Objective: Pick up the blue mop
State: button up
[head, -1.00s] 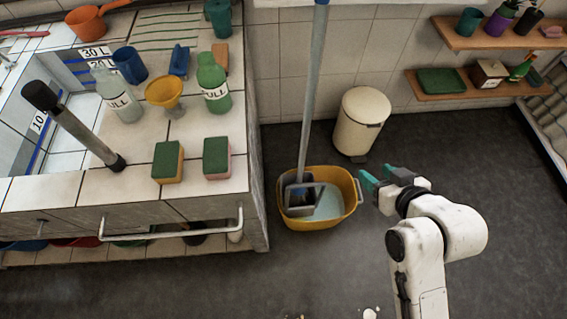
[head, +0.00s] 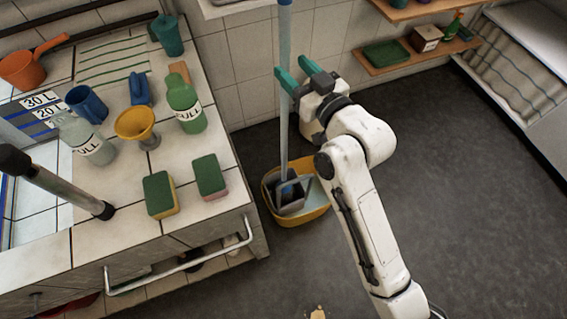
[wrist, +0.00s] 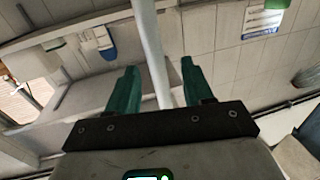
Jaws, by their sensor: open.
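The mop (head: 284,120) stands upright with its long grey-blue handle rising from a yellow bucket (head: 318,212) on the floor. The mop's lower end sits in the grey wringer in the bucket. My gripper (head: 291,76) is open, high up at the handle, with its teal fingers to either side of it. In the wrist view the handle (wrist: 150,50) runs between the two open fingers (wrist: 156,88). I cannot tell whether either finger touches it. My arm hides part of the bucket's right side.
The tiled counter (head: 110,240) on the left holds sponges (head: 160,194), bottles and a yellow funnel (head: 137,125). A metal rail (head: 180,268) runs along its front. Wooden shelves (head: 400,55) hang on the back wall. The floor (head: 460,190) to the right is clear.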

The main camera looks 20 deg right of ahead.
aim_at(288, 62)
jog(key=w, duration=0.3)
jog(key=w+p, duration=0.1)
jog(key=w, duration=0.1)
jog(key=shift+a+f, duration=0.2)
jog(key=shift+f, duration=0.05)
jog(key=shift+s, duration=0.1)
jog(key=shift+c, duration=0.2)
jog(key=c, duration=0.9)
jog(key=shift+r, duration=0.1)
grip_shut()
